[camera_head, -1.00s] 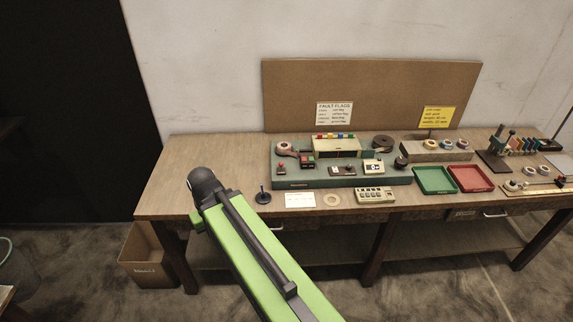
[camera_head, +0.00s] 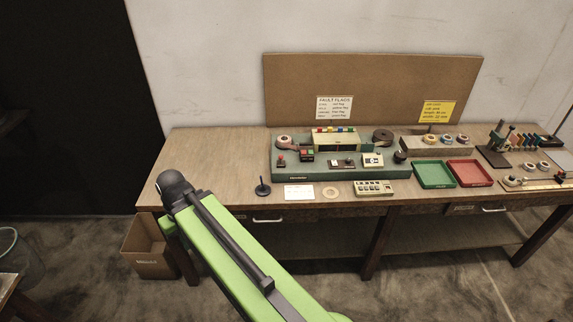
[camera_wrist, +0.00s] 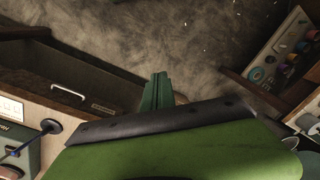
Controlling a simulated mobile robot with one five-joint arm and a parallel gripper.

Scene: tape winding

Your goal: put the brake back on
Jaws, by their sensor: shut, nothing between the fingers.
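The green winding machine (camera_head: 310,178) stands on the bench, with a tape roll (camera_head: 283,142) at its left and a dark roll (camera_head: 382,137) behind. Its front holds a red knob (camera_head: 281,160), red and green buttons (camera_head: 307,155), a switch panel (camera_head: 343,162) and a black knob (camera_head: 400,156). I cannot tell which control is the brake. My gripper (camera_wrist: 157,92) shows in the wrist view as green fingers, closed together and empty, over the floor in front of the bench. It is apart from the machine. In the head view my gripper cannot be made out.
On the bench are a small dark stand (camera_head: 262,188), a white card (camera_head: 299,192), a pale ring (camera_head: 331,192), a keypad box (camera_head: 374,188), a green tray (camera_head: 434,176) and a red tray (camera_head: 469,174). The bench's left end is clear. A cardboard box (camera_head: 150,258) is on the floor.

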